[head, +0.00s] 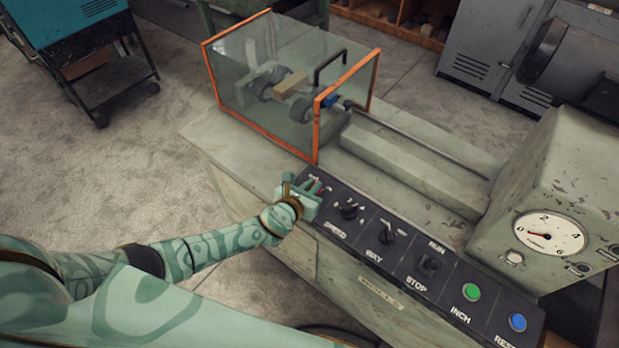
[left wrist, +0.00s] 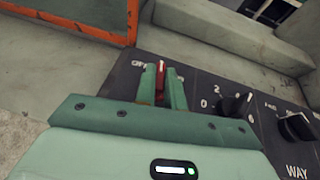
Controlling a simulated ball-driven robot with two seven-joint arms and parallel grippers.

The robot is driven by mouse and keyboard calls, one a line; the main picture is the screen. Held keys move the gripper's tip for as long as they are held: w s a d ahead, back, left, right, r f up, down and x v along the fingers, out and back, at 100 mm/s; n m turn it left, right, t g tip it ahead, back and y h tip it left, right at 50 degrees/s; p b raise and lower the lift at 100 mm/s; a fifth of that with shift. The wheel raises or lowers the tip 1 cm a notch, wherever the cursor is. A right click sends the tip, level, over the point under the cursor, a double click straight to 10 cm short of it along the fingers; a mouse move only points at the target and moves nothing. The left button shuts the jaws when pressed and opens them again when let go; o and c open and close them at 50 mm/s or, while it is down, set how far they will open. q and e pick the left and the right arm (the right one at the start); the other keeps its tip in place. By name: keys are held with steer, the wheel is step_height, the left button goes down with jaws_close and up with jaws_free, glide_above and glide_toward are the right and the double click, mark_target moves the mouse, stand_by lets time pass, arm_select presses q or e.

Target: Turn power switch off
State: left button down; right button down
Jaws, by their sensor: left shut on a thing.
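The power switch (left wrist: 161,66) is a small red lever at the left end of the black control panel (head: 408,250). My left gripper (head: 316,187) is over that end of the panel. In the left wrist view its two green fingers (left wrist: 161,84) stand on either side of the red lever, shut on it. The lever's tip shows between the fingertips; its base is hidden by them. A white label, partly covered and seemingly reading OFF, lies just left of the fingers. My right gripper is not in view.
The speed knob (head: 349,210) sits close right of my left gripper. Beyond it are the way knob (head: 387,235), run/stop knob (head: 430,263), green button (head: 471,291) and blue button (head: 517,321). A clear guard with orange edges (head: 319,128) stands just behind.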

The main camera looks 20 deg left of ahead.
arm_select(q)
steer(key=shift+d+n+y, duration=0.25)
steer(key=shift+n+y, duration=0.75)
steer(key=shift+y, duration=0.2)
steer(key=shift+d+n+y, duration=0.15)
steer(key=shift+n+y, duration=0.75)
steer(key=shift+y, duration=0.1)
steer(key=n+y+b, duration=0.1)
steer(key=n+y, duration=0.2)
steer(key=shift+d+g, duration=0.1)
steer(key=shift+g, duration=0.3)
steer(key=shift+w+n+y, duration=0.1)
steer(key=shift+n+y, duration=0.2)
steer(key=shift+y, duration=0.2)
steer(key=shift+r, duration=0.1)
steer(key=c, duration=1.5)
jaws_free()
